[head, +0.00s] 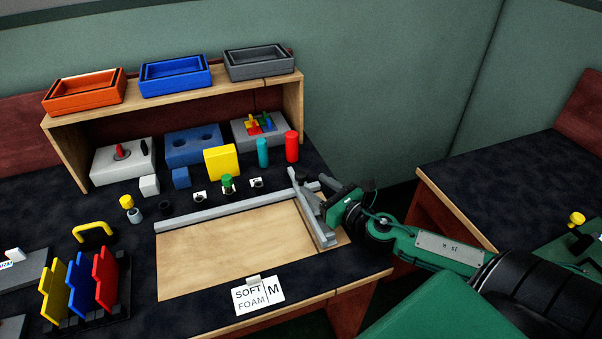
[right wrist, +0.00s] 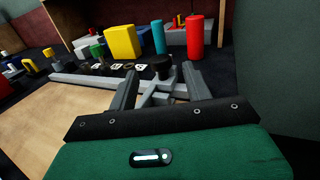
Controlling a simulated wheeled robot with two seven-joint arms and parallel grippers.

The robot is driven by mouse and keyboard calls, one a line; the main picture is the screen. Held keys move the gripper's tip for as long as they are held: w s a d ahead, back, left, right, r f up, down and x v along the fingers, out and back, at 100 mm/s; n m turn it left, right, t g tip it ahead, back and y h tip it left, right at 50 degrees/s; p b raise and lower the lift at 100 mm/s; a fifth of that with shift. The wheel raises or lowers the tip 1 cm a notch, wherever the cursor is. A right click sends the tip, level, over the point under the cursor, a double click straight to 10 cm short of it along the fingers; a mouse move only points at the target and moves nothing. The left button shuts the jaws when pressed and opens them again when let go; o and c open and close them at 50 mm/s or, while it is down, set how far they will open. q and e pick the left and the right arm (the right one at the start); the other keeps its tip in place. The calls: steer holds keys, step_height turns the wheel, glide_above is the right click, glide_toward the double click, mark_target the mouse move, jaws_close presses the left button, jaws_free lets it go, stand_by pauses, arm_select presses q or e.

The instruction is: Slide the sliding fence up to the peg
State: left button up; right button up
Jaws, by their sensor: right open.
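The sliding fence (head: 322,233) is a grey piece at the right end of the wooden board, at the right end of a long grey rail (head: 225,210). In the right wrist view the fence (right wrist: 156,98) shows as grey crossing bars between my fingers, with a black round knob at its far side. My right gripper (head: 313,196) is open over the fence; contact cannot be told. A green-topped peg (head: 228,182) stands upright behind the rail, at the middle of three small white labels, left of the fence. My left gripper is out of view.
The wooden board (head: 225,258) in front of the rail is bare. Behind the rail stand a yellow block (head: 221,162), a teal cylinder (head: 263,153) and a red cylinder (head: 292,146).

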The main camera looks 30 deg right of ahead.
mark_target(305, 177)
steer(key=w, duration=0.3)
steer(key=shift+w+a+r, duration=0.15)
steer(key=shift+w+a, duration=0.1)
steer(key=shift+w, duration=0.1)
steer(key=shift+w+a+p, duration=0.2)
steer(key=shift+w+p, duration=0.15)
steer(key=shift+w, duration=0.65)
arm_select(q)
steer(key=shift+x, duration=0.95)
arm_select(e)
steer(key=shift+w, duration=0.35)
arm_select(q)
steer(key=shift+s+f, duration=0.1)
arm_select(e)
jaws_close()
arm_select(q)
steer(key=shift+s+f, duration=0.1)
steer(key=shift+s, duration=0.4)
arm_select(e)
steer(key=shift+a, duration=0.1)
